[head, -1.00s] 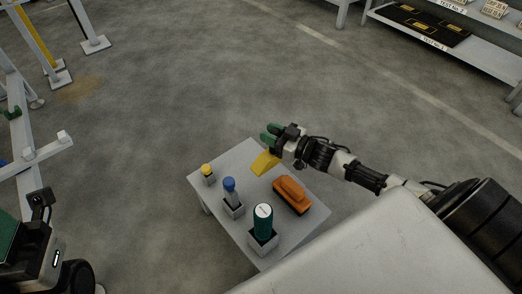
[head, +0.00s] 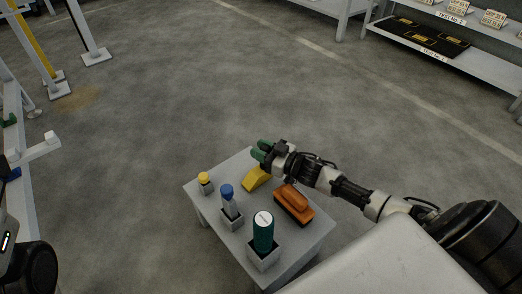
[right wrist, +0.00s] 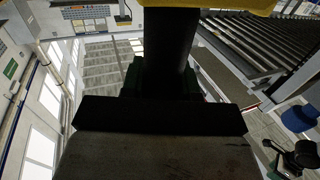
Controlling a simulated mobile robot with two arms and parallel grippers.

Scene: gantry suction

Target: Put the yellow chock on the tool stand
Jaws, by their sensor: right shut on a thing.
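The yellow chock (head: 257,179) is a small wedge at the far edge of the grey tool stand (head: 210,219) in the head view. My right gripper (head: 262,152) has green fingertips and comes in from the right above the chock. It is shut on the chock, and its fingers hide part of the grip. Whether the chock's underside touches the stand top I cannot tell. In the right wrist view a yellow strip of the chock (right wrist: 215,5) shows at the top edge, behind dark gripper parts. My left gripper is not in view.
The stand also bears an orange-handled brush (head: 293,200), a dark green cylinder (head: 263,235) in a grey holder, a blue-topped tool (head: 227,195) and a yellow-topped piece (head: 204,178). A shelf (head: 470,60) stands at the back right. Open floor lies beyond the stand.

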